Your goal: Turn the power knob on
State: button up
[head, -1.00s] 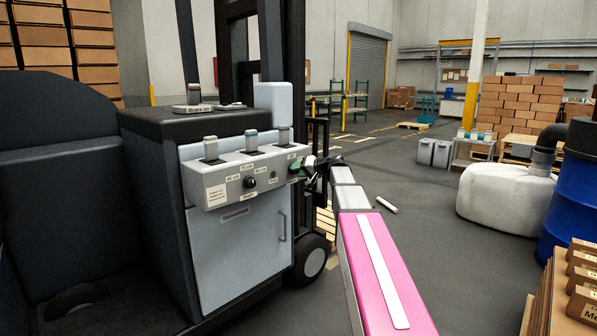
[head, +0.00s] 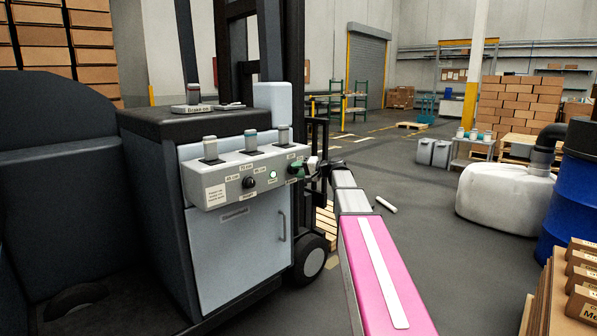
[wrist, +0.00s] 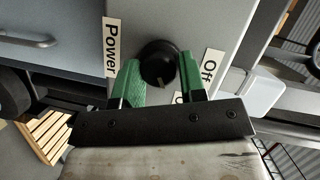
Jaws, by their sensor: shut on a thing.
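The power knob (wrist: 157,60) is round and black, on the grey front panel of the control box (head: 235,183). In the wrist view it sits beside the labels "Power" (wrist: 111,50) and "Off" (wrist: 209,68). A pale mark on the knob points down and slightly right, toward a second label partly hidden by a finger. My gripper (wrist: 158,68) has its green fingers closed around the knob, one on each side. In the head view my gripper (head: 298,168) is at the right end of the panel, and the knob is hidden there. A small lamp (head: 272,174) left of it glows whitish green.
Another black knob (head: 248,182) is at the panel's middle, with several levers above. A light grey cabinet door (head: 240,255) with a handle lies below. Dark forklift mast posts (head: 292,60) stand behind. A white tank (head: 505,195) and blue drum (head: 572,205) stand right; floor between is open.

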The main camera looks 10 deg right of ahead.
jog(key=shift+w+a+f, duration=0.1)
jog(key=shift+w+f, duration=0.1)
jog(key=o, duration=0.9)
jog(key=shift+c, duration=0.2)
jog(key=v, duration=1)
jog(key=shift+s+d, duration=0.2)
jog(key=shift+d, duration=0.05)
jog(key=shift+r, duration=0.1)
